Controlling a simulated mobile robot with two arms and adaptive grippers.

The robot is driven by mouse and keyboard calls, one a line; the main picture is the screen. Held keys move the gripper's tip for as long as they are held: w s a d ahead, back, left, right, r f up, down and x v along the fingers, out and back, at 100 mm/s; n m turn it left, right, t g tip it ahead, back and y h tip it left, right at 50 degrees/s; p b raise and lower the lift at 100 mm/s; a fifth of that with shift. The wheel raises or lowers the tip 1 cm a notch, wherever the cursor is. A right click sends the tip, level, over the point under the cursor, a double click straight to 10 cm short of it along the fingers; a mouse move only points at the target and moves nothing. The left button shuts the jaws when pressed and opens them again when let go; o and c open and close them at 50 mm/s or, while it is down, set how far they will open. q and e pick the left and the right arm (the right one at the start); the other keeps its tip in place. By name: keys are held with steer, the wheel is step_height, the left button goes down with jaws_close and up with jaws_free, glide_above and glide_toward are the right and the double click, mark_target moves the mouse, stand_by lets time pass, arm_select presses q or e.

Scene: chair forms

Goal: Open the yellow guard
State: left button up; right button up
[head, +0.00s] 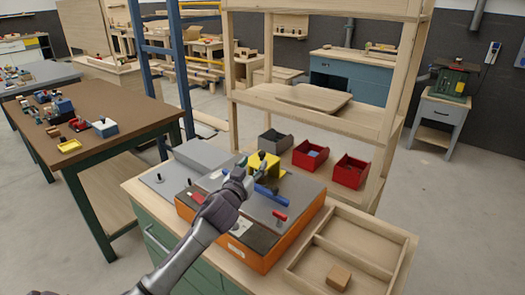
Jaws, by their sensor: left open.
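The yellow guard (266,161) sits toward the back of an orange box-like unit with a grey top (266,212), on a wooden-topped green cabinet. My left arm comes in from the bottom left across the unit. My left gripper (249,167) is open, at the guard's left side; whether it touches the guard is too small to tell. The gripper and arm hide part of the unit's top. A blue bar (270,196) lies in front of the guard, and a red handle (280,215) is at the right. My right gripper is not in view.
Red bins (310,154) and a grey bin (275,141) stand behind the unit, by a wooden shelf frame (318,118). A divided wooden tray (375,235) holding a wooden block (338,277) lies at the right. A grey box (206,154) is at the back left.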

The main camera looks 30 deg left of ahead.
mark_target(260, 155)
arm_select(q)
steer(key=x, duration=0.4)
steer(key=shift+w+f, duration=0.1)
steer(key=x, duration=0.3)
steer(key=shift+w, duration=0.1)
steer(key=shift+w+a, duration=0.1)
steer(key=shift+w, duration=0.15)
steer(key=shift+w+f, duration=0.1)
steer(key=shift+c, duration=0.4)
steer(key=c, duration=0.8)
jaws_close()
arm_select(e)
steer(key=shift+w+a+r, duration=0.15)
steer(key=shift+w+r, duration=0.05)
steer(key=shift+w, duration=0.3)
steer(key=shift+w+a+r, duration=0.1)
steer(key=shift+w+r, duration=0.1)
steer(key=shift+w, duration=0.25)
